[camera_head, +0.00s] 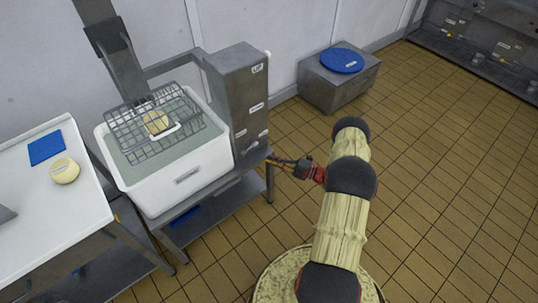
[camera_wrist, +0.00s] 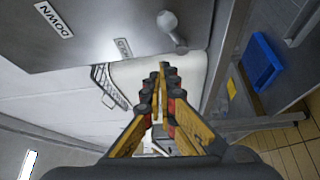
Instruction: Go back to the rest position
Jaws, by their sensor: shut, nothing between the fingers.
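My gripper (camera_head: 284,163) hangs beside the grey control column (camera_head: 236,95), on its right side, in the head view. In the wrist view its yellow and black fingers (camera_wrist: 162,72) meet at the tips with nothing between them. My arm reaches from the bottom middle of the head view up and then left to the gripper.
A white tub (camera_head: 187,188) of liquid stands left, with a wire basket (camera_head: 125,130) holding a round cheese (camera_head: 156,122) above it. A white table (camera_head: 45,225) bears a blue board (camera_head: 46,147) and another cheese (camera_head: 65,171). A grey box (camera_head: 325,88) carries a blue disc (camera_head: 342,60). Tiled floor at right is free.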

